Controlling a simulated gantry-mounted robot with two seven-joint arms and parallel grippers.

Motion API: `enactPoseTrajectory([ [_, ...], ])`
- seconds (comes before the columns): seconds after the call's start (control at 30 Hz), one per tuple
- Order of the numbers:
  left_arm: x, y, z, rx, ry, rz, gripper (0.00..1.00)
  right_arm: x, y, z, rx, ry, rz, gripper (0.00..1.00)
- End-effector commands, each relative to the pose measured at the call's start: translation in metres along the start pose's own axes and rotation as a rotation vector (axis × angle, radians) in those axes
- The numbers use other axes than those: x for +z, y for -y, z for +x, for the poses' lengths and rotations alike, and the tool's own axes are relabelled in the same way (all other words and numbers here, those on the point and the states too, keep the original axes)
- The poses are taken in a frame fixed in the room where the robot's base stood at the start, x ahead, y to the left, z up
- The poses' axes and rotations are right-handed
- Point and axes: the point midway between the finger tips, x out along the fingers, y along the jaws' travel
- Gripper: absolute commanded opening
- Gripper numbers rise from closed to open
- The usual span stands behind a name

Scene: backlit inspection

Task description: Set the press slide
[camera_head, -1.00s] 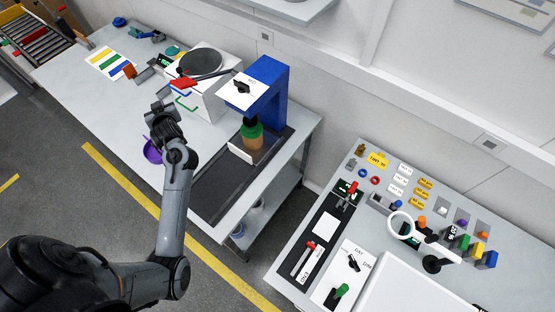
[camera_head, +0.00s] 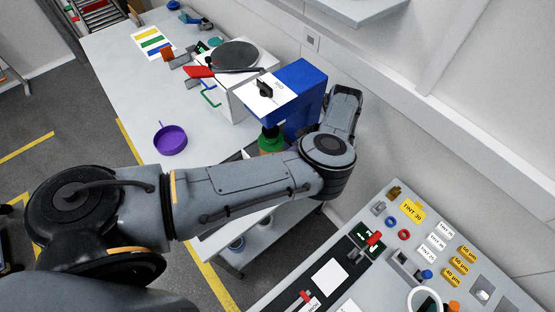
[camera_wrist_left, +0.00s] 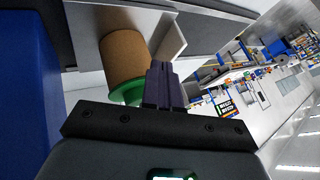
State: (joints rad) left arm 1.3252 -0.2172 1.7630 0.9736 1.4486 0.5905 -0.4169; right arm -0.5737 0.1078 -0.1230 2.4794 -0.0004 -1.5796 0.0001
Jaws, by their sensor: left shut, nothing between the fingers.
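The press has a blue frame (camera_head: 312,82) and a white top plate with a black knob (camera_head: 265,88). Its green collar (camera_head: 270,141) shows just above my left arm; the bed below is mostly hidden behind that arm. In the left wrist view, a cork cylinder (camera_wrist_left: 124,55) with the green collar (camera_wrist_left: 127,93) stands close beside my left gripper (camera_wrist_left: 160,68), whose dark fingers are together and hold nothing. The blue frame (camera_wrist_left: 28,90) fills the left edge there. I cannot make out the fingertips in the head view. My right gripper is not in view.
A purple bowl (camera_head: 171,139) and a white unit with a round plate (camera_head: 236,56) stand on the press table. A second bench with a red-handled tool (camera_head: 374,239) and yellow labels (camera_head: 412,210) lies at the lower right. A wall is behind.

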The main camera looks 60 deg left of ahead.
Motion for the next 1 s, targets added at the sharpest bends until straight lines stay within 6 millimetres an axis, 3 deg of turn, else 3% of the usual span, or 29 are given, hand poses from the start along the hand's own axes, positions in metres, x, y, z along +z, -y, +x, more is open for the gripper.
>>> enactPoseTrajectory([
  [0.1, 0.010, -0.004, -0.015, 0.020, 0.024, 0.021, 0.00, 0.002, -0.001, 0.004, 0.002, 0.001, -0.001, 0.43],
  [0.23, 0.012, -0.004, -0.011, 0.023, 0.028, 0.027, 0.00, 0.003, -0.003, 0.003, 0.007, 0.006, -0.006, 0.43],
  [0.77, 0.014, -0.006, 0.080, 0.023, 0.025, 0.025, 0.00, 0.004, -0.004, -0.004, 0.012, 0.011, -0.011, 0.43],
  [1.0, 0.013, 0.019, 0.092, 0.023, 0.027, 0.023, 0.00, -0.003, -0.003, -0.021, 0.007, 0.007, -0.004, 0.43],
])
